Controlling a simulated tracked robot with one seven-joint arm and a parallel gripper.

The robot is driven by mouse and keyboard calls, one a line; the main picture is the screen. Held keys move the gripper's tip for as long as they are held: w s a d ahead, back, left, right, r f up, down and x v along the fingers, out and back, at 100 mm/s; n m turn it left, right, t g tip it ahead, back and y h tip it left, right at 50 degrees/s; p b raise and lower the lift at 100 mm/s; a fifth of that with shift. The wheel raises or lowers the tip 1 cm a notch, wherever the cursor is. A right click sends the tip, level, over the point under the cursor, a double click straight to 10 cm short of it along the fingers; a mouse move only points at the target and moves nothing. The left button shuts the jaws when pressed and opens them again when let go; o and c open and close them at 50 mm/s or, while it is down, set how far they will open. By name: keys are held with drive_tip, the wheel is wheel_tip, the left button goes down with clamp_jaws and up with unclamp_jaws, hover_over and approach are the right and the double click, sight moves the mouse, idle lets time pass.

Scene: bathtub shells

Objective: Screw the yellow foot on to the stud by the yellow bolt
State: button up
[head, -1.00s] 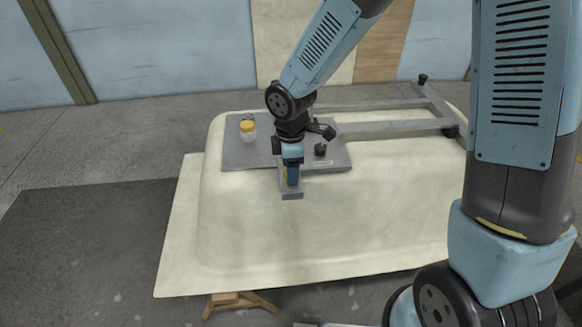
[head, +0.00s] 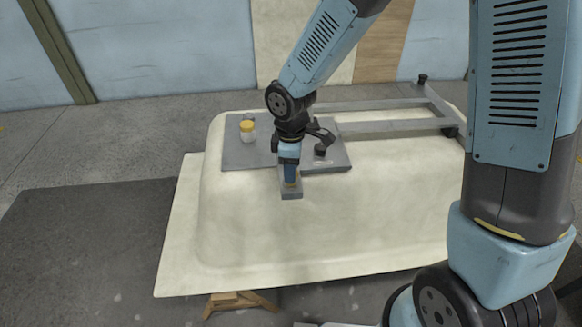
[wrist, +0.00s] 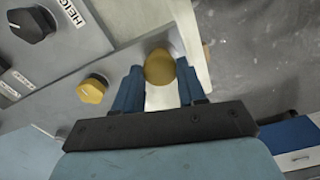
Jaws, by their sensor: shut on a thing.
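My gripper (wrist: 160,82) is shut on the yellow foot (wrist: 160,66), which shows as a rounded yellow top between the two blue fingers. In the head view my gripper (head: 291,180) points down over the small grey tab (head: 291,194) at the front edge of the grey plate. The yellow bolt (wrist: 92,89) stands on the grey bracket to the left of my fingers in the wrist view. The stud is hidden below the foot and fingers, so I cannot tell how far the foot is on it.
The cream bathtub shell (head: 330,225) lies upside down, with the grey plate (head: 230,155) on it. A yellow-lidded jar (head: 247,131) stands at the plate's left. A black knob (head: 320,149) sits right of my gripper, and a grey frame (head: 395,128) extends right.

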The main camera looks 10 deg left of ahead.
drive_tip(key=m, duration=0.7)
drive_tip(key=shift+w, duration=0.1)
drive_tip(key=o, duration=1.2)
drive_tip(key=shift+m, duration=0.3)
drive_tip(key=shift+r, duration=0.1)
wheel_tip(320, 180, up, 14)
drive_tip(key=shift+f, duration=0.2)
